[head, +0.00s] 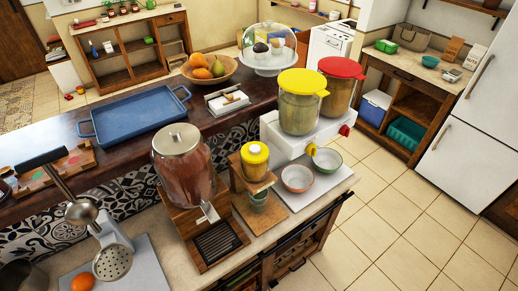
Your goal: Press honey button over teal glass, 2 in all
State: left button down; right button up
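The honey dispenser (255,161) is a small jar with a yellow top on a wooden stand, near the middle of the counter. The teal glass (258,197) stands low in the wooden stand, below the jar. It is small and partly hidden by the stand, and I cannot tell whether anything is in it. Neither of my grippers shows in the head view.
A large jar dispenser (184,165) with a metal spout stands close left of the honey stand. A white dispenser (290,139) with two tall jars and two bowls (298,178) stands to the right. A metal press (85,213) is at the lower left. The floor at right is clear.

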aim_at(255, 150)
jog(key=z, duration=2)
jog(key=i, duration=1.65)
jog(key=u, duration=3.25)
